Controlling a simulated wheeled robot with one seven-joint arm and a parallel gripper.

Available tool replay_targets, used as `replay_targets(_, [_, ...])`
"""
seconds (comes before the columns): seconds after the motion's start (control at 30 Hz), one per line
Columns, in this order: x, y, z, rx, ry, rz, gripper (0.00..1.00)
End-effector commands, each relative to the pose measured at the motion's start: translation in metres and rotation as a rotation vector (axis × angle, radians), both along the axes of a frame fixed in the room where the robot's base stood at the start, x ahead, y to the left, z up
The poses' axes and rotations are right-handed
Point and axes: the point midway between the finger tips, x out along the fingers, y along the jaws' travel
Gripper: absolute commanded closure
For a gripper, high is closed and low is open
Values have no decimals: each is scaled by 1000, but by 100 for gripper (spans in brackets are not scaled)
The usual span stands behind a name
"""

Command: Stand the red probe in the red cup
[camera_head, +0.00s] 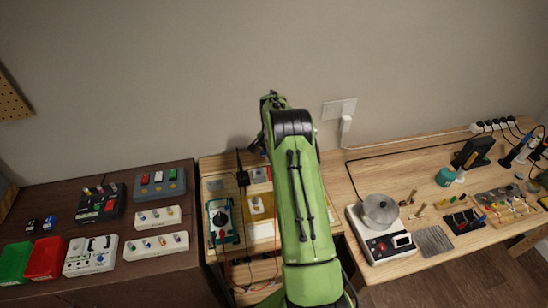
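My green arm rises from the bottom middle and hides part of the middle bench; I cannot make out my gripper, which seems hidden behind the arm. A multimeter (221,221) with a dark dial lies on the left of the middle bench. Thin leads run near it and toward the bench's front. I cannot make out the red probe for certain. No red cup is clear either; a small light holder (260,175) with a bit of red stands at the back of that bench, partly beside my arm.
The dark left table holds a red bin (45,258), a green bin (14,262) and several part trays. The right bench holds a scale (388,242) with a metal bowl (380,210), a grey mat (433,240) and several tools. A cable runs along its back.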

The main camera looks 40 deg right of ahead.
Motion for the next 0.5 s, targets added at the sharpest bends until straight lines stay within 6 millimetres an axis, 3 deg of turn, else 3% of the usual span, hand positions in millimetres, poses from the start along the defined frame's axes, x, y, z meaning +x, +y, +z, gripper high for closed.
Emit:
replay_targets(0.47, [0,0,-7,0,0,0,100])
replay_targets(0.5, [0,0,-7,0,0,0,86])
